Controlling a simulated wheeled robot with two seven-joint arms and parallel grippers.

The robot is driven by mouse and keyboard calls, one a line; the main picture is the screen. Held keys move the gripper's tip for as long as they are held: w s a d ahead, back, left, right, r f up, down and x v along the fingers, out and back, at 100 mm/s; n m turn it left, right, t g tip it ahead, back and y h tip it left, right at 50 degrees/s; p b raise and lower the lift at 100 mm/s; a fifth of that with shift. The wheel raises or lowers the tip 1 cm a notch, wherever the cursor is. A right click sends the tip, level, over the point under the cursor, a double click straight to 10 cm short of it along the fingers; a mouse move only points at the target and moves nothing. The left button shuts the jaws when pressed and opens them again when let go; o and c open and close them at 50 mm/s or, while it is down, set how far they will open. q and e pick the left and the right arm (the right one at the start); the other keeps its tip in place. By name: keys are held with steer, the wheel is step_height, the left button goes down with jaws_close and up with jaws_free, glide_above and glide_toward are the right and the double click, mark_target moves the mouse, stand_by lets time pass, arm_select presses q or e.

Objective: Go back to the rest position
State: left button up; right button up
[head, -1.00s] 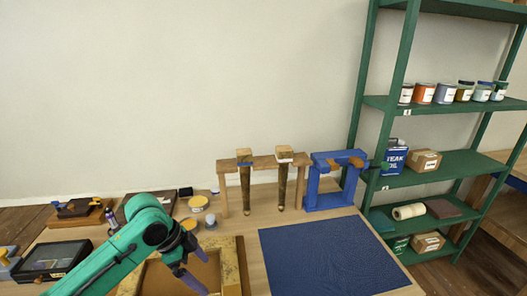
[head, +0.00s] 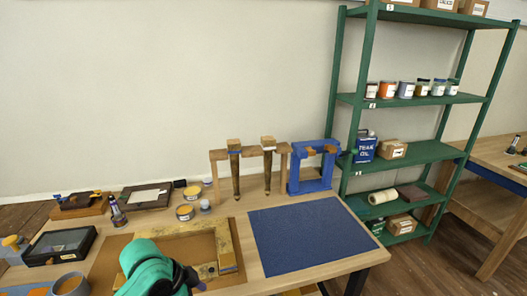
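My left arm is teal and comes in at the bottom edge, in front of the gilt wooden frame (head: 229,250) on the worktable. Of my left gripper (head: 194,284) only a dark part and a bit of purple finger show at the bottom edge. Its opening is hidden, and I see nothing held there. My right gripper is out of view.
The worktable holds a blue mat (head: 296,235), a wooden rack (head: 248,150) with two hanging legs, a blue stand (head: 310,186), jars (head: 185,212) and a black-framed tray (head: 60,247). A green shelf (head: 415,98) stands at the right. The mat is bare.

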arm_select(q)
steer(key=s+a+f+n+t+y, duration=0.1)
steer(key=s+a+f+n+y, duration=0.1)
steer(key=s+a+f+n, duration=0.35)
steer(key=s+a+f+n+y, duration=0.2)
steer(key=s+a+f+n, duration=0.1)
steer(key=s+n, duration=0.4)
steer(key=s+f+m+g+b, duration=0.1)
steer(key=s+f, duration=0.1)
steer(key=f, duration=0.9)
steer(key=s+f+m, duration=0.1)
steer(key=s+f, duration=0.1)
steer(key=f, duration=0.9)
steer(key=s+a+f+g, duration=0.1)
steer(key=s+a+f, duration=0.1)
steer(key=s+f, duration=1.3)
steer(key=shift+s+a+b, duration=0.4)
steer(key=shift+s, duration=0.25)
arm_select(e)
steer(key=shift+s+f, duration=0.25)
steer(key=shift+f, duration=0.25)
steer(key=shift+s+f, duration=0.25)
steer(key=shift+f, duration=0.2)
